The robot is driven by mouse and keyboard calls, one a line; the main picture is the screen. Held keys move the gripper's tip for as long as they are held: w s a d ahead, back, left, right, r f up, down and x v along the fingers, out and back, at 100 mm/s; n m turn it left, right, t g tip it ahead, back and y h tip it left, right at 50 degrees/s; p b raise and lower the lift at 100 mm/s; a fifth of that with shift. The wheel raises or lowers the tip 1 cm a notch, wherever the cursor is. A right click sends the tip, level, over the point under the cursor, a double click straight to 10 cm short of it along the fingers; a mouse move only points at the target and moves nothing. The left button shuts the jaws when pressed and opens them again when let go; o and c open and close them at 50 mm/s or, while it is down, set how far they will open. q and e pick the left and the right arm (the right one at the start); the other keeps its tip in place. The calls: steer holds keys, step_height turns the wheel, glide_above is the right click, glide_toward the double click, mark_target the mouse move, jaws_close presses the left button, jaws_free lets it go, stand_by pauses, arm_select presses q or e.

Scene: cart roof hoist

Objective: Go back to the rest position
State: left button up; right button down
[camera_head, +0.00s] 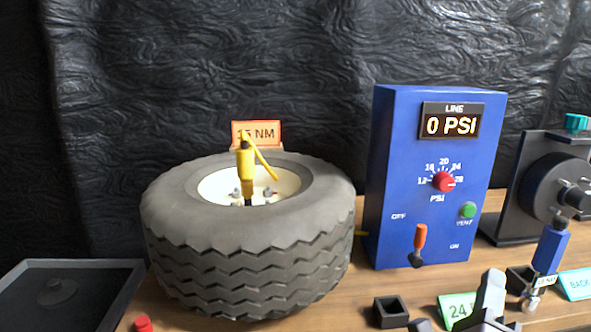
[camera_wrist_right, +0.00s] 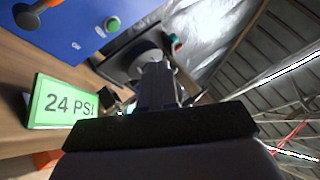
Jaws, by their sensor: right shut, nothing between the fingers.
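My right gripper (camera_head: 491,284) is low at the right of the head view, in front of the blue panel box (camera_head: 385,180). It is shut and empty, with its fingers pointing up and away. It also shows in the right wrist view (camera_wrist_right: 157,75), with the green-edged 24 PSI sign (camera_wrist_right: 62,104) to its left. It appears apart from the things around it. My left gripper is not in the head view.
A large tyre (camera_head: 250,265) with a yellow tool (camera_head: 246,165) over its hub fills the middle left. A grey tray (camera_head: 75,265) lies at left, a red cap (camera_head: 143,323) in front. A black stand (camera_head: 515,205), blue-handled tool (camera_head: 550,248) and small black box (camera_head: 389,312) are at right.

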steer(key=s+a+f+n+y, duration=0.4)
steer(key=a+f+n+y, duration=0.85)
steer(key=n+y, duration=0.75)
steer(key=s+d+f+n+g+h, duration=0.1)
steer(key=s+f+n+g+h, duration=0.1)
steer(key=s+f+n+g, duration=0.5)
steer(key=s+d+f+n+g+h, duration=0.15)
steer(key=s+f+n, duration=0.3)
steer(key=f, duration=0.65)
arm_select(q)
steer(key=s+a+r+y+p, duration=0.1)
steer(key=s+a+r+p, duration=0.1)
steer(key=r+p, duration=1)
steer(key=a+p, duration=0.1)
steer(key=p, duration=0.6)
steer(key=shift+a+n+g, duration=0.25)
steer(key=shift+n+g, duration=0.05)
arm_select(e)
step_height(320, 180, up, 16)
steer(key=d+h, duration=0.1)
steer(key=shift+s, duration=0.25)
steer(key=shift+d+m, duration=0.1)
steer(key=shift+m, duration=0.15)
